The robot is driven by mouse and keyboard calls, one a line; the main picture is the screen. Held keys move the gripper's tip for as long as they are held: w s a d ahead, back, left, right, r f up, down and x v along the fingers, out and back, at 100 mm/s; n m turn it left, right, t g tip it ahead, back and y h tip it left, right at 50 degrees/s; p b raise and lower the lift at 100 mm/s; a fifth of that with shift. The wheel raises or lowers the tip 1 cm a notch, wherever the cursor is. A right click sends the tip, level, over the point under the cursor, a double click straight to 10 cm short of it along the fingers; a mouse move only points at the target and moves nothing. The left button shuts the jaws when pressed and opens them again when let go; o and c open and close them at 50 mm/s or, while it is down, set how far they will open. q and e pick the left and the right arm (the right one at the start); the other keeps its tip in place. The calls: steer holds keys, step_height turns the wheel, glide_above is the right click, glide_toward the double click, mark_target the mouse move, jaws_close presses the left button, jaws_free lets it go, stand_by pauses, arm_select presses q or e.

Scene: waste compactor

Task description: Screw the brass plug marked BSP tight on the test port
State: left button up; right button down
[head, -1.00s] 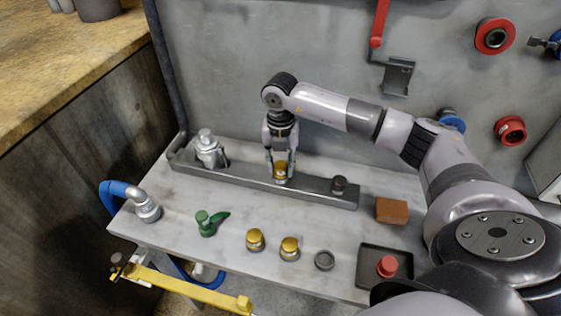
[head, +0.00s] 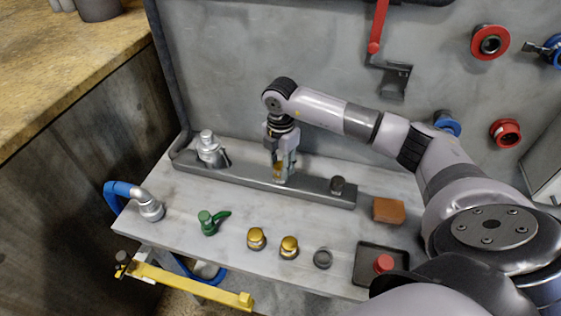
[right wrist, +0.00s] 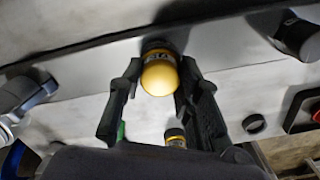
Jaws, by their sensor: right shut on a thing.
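My right gripper (head: 281,168) points down over the grey steel bar on the bench, its fingers shut on a brass plug (head: 278,173). In the right wrist view the brass plug (right wrist: 160,75) sits between the two fingers (right wrist: 157,85), its rounded brass end toward the camera. Dark lettering shows on its side, but I cannot read it. The plug is at the bar's middle, where the port beneath is hidden. Whether it is fully seated I cannot tell. Two more brass plugs (head: 256,239) (head: 289,247) stand on the bench in front. My left gripper is not in view.
A silver fitting (head: 209,150) and a dark knob (head: 338,184) stand on the bar (head: 225,174). Around the bench are a green-handled valve (head: 209,222), a grey ring (head: 322,259), a brown block (head: 388,210), a black tray (head: 365,275) with a red cap and a blue-sleeved elbow (head: 148,206).

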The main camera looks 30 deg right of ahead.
steer(key=c, duration=1.1)
jaws_free()
steer(key=shift+f, duration=0.1)
steer(key=shift+c, duration=0.4)
